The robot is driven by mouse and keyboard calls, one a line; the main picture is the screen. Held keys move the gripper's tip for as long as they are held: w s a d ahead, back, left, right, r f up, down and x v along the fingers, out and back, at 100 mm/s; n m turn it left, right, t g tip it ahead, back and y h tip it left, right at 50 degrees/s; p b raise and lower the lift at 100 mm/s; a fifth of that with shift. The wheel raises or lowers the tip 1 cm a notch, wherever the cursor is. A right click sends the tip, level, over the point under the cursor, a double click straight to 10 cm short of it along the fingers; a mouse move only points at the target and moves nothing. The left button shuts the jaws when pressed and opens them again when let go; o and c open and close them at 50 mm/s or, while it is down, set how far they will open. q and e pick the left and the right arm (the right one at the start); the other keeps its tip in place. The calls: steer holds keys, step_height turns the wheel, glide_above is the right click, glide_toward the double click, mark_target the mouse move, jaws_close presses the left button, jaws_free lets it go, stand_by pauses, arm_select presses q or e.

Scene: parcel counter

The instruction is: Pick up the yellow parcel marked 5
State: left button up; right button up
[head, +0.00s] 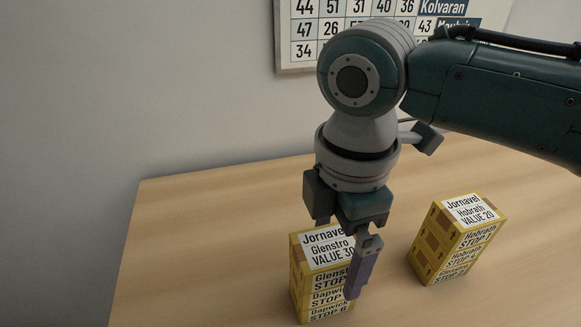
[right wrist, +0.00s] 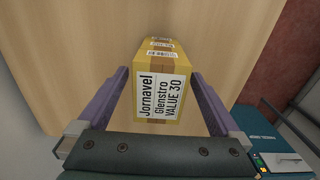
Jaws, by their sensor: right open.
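A yellow parcel (head: 308,262) stands upright on the counter, its top label reading "Jornavel Glenstro VALUE 30". Its side labels are partly hidden; the lowest seems to read "STOP 6". A second yellow parcel (head: 455,240), labelled "Jornavel Hobrath VALUE 20", stands to its right. I cannot clearly read a 5 on either. My right gripper (head: 340,256) is open above and around the top of the Glenstro parcel. In the right wrist view, that parcel (right wrist: 155,56) lies between the purple fingers, with a gap visible at each side. My left gripper is not in view.
The wooden counter (head: 210,230) is bare to the left of the parcels and between them. A board of numbers and names (head: 300,30) hangs on the grey wall behind. A teal device (right wrist: 268,135) shows at lower right in the right wrist view.

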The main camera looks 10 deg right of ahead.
steer(key=shift+c, duration=0.4)
steer(key=c, duration=1.3)
steer(key=shift+c, duration=0.5)
steer(key=shift+r, duration=0.15)
